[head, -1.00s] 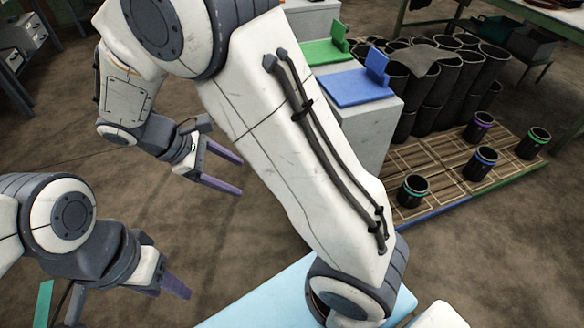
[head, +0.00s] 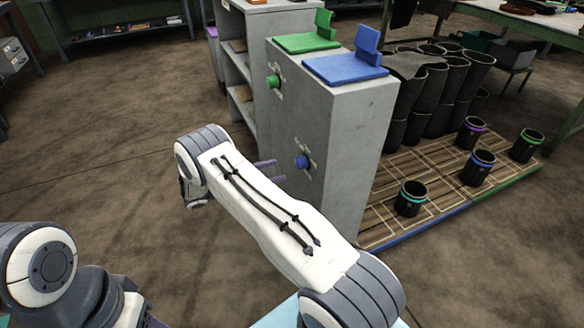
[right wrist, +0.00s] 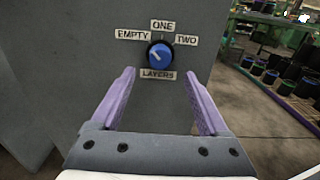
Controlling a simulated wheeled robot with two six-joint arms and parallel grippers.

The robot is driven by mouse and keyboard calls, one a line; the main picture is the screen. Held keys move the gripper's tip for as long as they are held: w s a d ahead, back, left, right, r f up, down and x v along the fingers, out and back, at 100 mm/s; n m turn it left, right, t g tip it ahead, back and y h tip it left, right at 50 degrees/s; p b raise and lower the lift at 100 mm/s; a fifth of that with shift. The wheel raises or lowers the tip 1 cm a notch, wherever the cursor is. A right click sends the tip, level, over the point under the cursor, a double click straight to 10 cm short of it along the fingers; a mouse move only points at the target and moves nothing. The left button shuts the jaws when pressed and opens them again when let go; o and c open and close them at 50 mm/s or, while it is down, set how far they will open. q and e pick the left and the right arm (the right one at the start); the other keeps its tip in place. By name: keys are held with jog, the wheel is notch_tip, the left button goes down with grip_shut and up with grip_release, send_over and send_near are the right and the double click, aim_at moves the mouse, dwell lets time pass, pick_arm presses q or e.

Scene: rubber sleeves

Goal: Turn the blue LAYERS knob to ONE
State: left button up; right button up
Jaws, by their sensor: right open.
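The blue LAYERS knob (head: 302,161) is on the front face of the grey cabinet (head: 345,150), below its blue top plate. In the right wrist view the knob (right wrist: 160,54) has EMPTY at upper left, ONE above, TWO at right and LAYERS below. Its pale mark seems to lean up and left towards EMPTY, but it is small. My right gripper (head: 271,171) is open and empty, facing the knob from a short way off; the knob shows beyond and between its purple fingers (right wrist: 158,82). My left gripper (head: 154,321) is mostly cut off at the bottom edge.
A green knob (head: 273,82) is on the same cabinet face, further left. Green (head: 306,41) and blue (head: 346,70) plates lie on top. Black sleeves (head: 410,199) with coloured bands stand on a slatted pallet at right. Floor left of the cabinet is clear.

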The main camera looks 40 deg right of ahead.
aim_at(297, 165)
jog(key=x, duration=0.6)
jog(key=shift+s+d, duration=0.15)
jog(key=shift+d, duration=0.15)
grip_shut()
jog(key=shift+m, duration=0.3)
jog(key=shift+m+b, duration=0.9)
jog(key=shift+m, duration=3.1)
